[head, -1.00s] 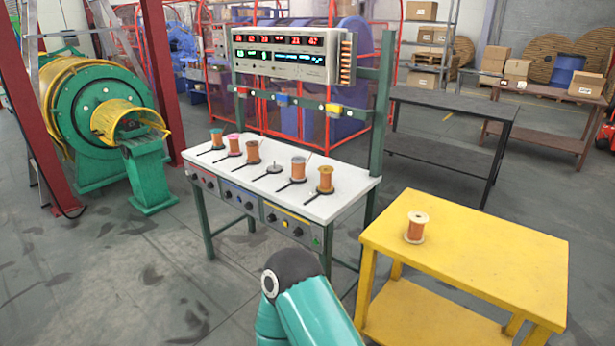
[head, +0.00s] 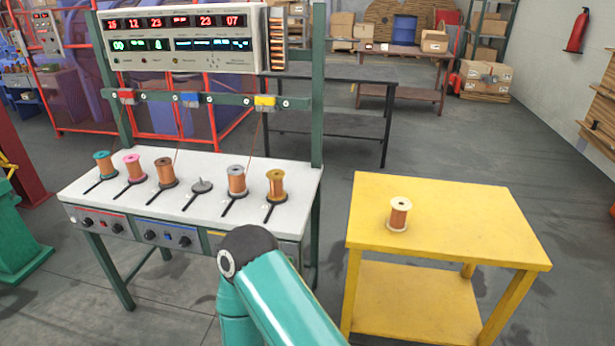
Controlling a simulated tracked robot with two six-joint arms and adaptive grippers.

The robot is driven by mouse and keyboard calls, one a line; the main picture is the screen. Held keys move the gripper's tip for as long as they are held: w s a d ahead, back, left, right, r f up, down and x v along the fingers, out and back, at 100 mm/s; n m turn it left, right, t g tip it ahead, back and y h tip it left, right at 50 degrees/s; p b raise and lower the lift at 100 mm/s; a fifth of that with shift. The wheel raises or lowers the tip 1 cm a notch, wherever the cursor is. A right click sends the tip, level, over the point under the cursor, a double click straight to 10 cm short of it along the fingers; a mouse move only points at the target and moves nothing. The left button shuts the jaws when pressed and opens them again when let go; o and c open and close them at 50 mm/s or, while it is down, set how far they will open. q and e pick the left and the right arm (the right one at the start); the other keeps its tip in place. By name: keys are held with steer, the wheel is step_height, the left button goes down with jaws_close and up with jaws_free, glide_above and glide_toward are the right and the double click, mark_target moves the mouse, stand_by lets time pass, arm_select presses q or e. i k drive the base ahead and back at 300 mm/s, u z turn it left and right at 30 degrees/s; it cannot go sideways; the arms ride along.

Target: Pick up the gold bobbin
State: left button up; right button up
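The gold bobbin (head: 276,186), wound with copper wire between gold flanges, stands upright at the right end of the row on the white bench (head: 235,160). It sits at a dark arm-like holder on the bench top. A silver-grey bobbin (head: 237,181) stands just left of it. An empty holder with a grey disc (head: 202,187) comes before the brown (head: 164,173), pink (head: 134,169) and teal (head: 104,165) bobbins further left. A teal link of my own arm shows at the bottom middle. Neither gripper is in view.
A yellow table (head: 470,233) stands to the right, with a cream-flanged bobbin (head: 399,214) on it. A digital display unit (head: 185,42) and green frame posts rise behind the white bench. A dark table (head: 335,105) stands further back. Floor shows between bench and yellow table.

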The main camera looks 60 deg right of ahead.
mark_target(275, 176)
steer(key=z, duration=0.4)
steer(key=i, duration=0.9)
steer(key=z, duration=0.75)
steer(key=k, duration=0.7)
steer(key=z, duration=0.25)
steer(key=i, duration=0.75)
steer(key=u, duration=0.05)
